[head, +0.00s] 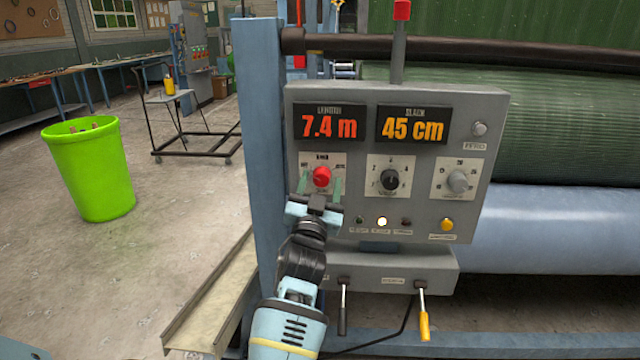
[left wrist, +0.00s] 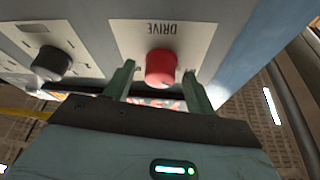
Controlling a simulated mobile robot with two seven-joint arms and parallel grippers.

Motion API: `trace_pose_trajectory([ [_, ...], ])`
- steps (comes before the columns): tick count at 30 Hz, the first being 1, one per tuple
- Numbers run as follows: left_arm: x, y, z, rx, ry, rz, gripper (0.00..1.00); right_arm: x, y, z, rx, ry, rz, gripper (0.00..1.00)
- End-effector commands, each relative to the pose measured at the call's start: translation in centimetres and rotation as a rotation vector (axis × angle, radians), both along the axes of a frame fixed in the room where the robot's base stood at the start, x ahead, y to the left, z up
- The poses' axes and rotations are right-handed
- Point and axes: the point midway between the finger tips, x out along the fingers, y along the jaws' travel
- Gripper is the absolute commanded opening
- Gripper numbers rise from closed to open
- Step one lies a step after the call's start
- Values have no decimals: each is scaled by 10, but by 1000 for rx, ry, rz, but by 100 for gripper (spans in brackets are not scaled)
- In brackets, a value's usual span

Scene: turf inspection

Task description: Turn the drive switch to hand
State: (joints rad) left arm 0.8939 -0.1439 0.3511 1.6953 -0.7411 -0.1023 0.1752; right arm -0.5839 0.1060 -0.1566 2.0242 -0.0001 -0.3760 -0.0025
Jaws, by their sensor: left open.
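The drive switch (head: 321,177) is a red round knob on a white plate at the left of the grey control panel (head: 285,125). It also shows in the left wrist view (left wrist: 162,67), below an upside-down "DRIVE" label. My left gripper (head: 321,188) reaches up to it from below. Its green fingers are open, one on each side of the knob, with a gap on both sides in the left wrist view (left wrist: 158,76). Which mark the knob points to is too small to tell. My right gripper is not in view.
A black knob (head: 390,179) and a grey knob (head: 459,181) sit to the right on the panel. Small lamps and a yellow button (head: 446,224) are below. Two levers hang under the panel, one yellow-handled (head: 423,312). A blue post (head: 262,150) stands close at left.

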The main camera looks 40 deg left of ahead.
Motion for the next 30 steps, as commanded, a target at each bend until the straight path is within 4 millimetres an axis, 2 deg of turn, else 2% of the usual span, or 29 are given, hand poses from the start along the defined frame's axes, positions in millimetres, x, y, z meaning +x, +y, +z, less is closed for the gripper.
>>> trace_pose_trajectory([
  [9,2,1,1,1,0,0,55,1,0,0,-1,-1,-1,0],
  [19,2,1,1,0,0,0,12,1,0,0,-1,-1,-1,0],
  [30,2,2,3,53,31,0,11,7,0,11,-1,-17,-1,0],
])
